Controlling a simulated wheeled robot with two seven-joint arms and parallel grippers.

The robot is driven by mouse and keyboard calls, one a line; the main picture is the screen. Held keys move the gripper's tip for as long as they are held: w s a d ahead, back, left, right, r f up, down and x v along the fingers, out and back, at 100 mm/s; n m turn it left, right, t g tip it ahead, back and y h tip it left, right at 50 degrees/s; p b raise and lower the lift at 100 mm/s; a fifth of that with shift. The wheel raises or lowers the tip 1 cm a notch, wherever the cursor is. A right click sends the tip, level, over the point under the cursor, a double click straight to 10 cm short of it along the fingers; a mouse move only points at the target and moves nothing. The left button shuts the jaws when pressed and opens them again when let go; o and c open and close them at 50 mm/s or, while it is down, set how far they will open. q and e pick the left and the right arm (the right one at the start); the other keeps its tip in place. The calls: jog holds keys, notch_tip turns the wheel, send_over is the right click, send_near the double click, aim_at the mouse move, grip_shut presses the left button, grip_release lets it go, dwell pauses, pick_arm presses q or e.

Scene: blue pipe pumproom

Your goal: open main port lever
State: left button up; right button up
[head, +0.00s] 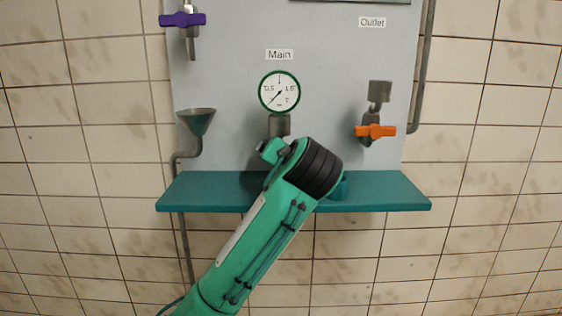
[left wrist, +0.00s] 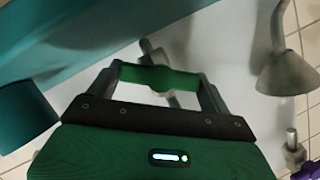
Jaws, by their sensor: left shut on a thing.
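The Main port shows as a grey fitting (head: 279,125) under the round gauge labelled Main. Its lever, a green bar (left wrist: 160,78), spans between my two grey fingers in the left wrist view. My left gripper (left wrist: 162,80) is shut on this lever, with a finger at each end of it. In the head view my left gripper (head: 275,152) is at the Main port just below the gauge, and my green arm and black wrist hide most of the lever and valve. A grey stem (left wrist: 150,50) shows behind the lever. My right gripper is in neither view.
A teal shelf (head: 400,195) juts out below the port, with a teal cup (head: 341,188) partly behind my wrist. A funnel (head: 196,121) and purple-handled valve (head: 183,19) are at left. An orange-handled Outlet valve (head: 375,131) is at right.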

pick_arm(q)
jog(key=shift+m+y, duration=0.3)
jog(key=shift+m, duration=0.2)
jog(key=o, duration=0.9)
jog(key=shift+w, duration=0.1)
jog(key=v, duration=1.3)
jog(key=shift+s, duration=0.4)
